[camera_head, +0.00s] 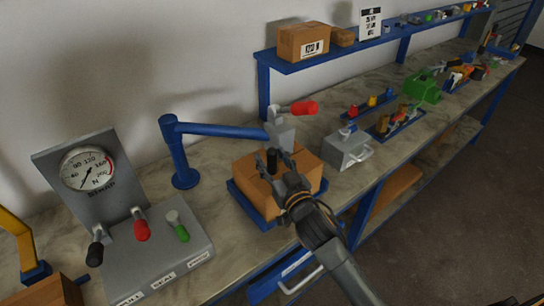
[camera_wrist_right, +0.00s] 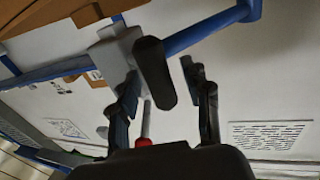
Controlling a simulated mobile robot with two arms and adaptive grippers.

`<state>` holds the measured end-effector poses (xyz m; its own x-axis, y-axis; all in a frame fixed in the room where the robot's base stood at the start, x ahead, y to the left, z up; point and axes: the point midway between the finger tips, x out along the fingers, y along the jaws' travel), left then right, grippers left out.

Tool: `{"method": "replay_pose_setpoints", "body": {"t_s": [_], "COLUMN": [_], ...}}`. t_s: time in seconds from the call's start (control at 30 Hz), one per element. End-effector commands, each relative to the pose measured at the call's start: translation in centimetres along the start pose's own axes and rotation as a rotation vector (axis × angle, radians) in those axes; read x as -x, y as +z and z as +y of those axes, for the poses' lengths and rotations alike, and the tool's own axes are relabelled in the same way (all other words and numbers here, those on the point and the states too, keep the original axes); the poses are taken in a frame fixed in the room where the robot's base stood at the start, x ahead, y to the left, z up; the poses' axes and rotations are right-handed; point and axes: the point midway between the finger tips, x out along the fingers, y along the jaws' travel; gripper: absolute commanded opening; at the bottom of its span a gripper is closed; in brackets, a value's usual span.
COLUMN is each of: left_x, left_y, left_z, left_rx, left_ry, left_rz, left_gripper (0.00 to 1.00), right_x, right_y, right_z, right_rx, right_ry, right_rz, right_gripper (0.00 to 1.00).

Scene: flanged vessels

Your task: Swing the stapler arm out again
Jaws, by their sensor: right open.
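The stapler arm is a blue horizontal bar (camera_head: 222,130) on a blue post (camera_head: 181,160). It carries a grey stapler head (camera_head: 281,132) with a red-knobbed lever and a black grip (camera_head: 272,161) hanging below. The head is above a cardboard box (camera_head: 254,179) on a blue tray (camera_head: 240,200). My right gripper (camera_head: 275,167) is open at the black grip. In the right wrist view the grip (camera_wrist_right: 155,72) shows between the two spread fingers (camera_wrist_right: 162,82); I cannot tell whether they touch it. My left gripper is not in view.
A gauge panel (camera_head: 95,175) with black, red and green levers stands at the left. A grey box with a handle (camera_head: 346,148) stands right of the tray. A blue shelf (camera_head: 300,62) runs along the wall. Bare bench shows around the post.

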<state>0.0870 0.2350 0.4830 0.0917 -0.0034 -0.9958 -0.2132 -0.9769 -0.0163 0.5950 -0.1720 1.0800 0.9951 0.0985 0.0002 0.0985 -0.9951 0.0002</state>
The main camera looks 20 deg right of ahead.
Motion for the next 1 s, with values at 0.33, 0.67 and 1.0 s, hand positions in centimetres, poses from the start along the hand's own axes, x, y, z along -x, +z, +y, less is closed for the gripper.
{"method": "replay_pose_setpoints", "body": {"t_s": [0.33, 0.67, 1.0], "left_x": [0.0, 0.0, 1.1], "left_y": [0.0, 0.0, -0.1], "left_z": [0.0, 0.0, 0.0], "left_rx": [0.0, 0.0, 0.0], "left_ry": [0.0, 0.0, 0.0], "left_rz": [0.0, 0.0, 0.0], "left_gripper": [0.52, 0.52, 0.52], "right_x": [-0.2, -0.1, -2.1], "right_y": [0.1, 0.1, -0.2], "right_z": [0.0, 0.0, 1.4], "right_rx": [0.0, -0.001, 0.012], "right_ry": [0.0, 0.0, -0.083], "right_rz": [-0.001, -0.001, 0.001], "right_gripper": [0.38, 0.0, 0.0]}}
